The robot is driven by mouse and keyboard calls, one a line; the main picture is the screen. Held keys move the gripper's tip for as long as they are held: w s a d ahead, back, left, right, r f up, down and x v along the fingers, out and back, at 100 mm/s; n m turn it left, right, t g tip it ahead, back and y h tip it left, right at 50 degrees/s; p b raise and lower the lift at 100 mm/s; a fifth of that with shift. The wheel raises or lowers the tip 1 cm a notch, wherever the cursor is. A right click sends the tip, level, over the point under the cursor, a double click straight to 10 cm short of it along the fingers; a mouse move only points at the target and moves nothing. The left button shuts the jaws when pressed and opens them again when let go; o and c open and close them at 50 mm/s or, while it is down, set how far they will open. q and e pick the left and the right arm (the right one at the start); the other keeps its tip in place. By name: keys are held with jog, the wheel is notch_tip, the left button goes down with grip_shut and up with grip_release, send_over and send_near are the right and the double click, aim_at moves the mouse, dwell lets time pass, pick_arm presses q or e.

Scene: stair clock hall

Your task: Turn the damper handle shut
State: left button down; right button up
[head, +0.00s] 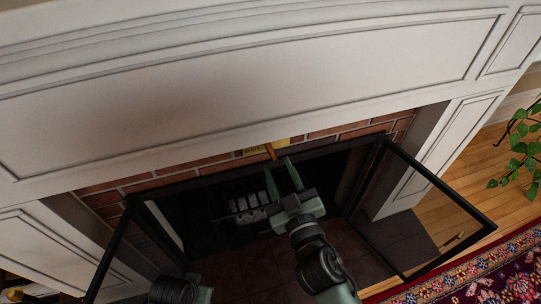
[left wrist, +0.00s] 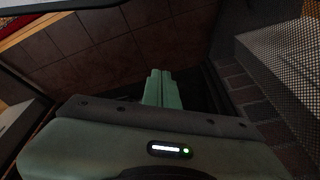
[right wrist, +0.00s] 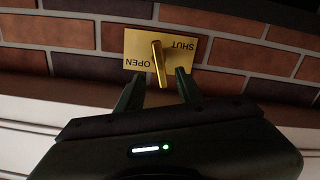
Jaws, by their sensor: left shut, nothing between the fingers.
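The brass damper handle (right wrist: 158,64) is mounted on a yellow plate (right wrist: 196,49) set on the brick, marked OPEN and SHUT. In the right wrist view the handle slants slightly, between the two words. In the head view the handle (head: 270,151) shows just above the firebox opening. My right gripper (right wrist: 159,84) is open, with one finger on each side of the handle's near end; contact cannot be told. In the head view my right gripper (head: 280,166) reaches up to the handle. My left gripper (left wrist: 161,74) is shut and empty, low near the hearth.
The glass doors (head: 420,215) of the fireplace stand open on both sides. A grate (head: 245,203) sits in the dark firebox. The white mantel (head: 240,85) overhangs above. A leafy plant (head: 525,150) and a red rug (head: 480,275) are at the right.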

aim_at(271, 152)
jog(key=x, duration=0.7)
jog(key=shift+f, duration=0.1)
grip_shut()
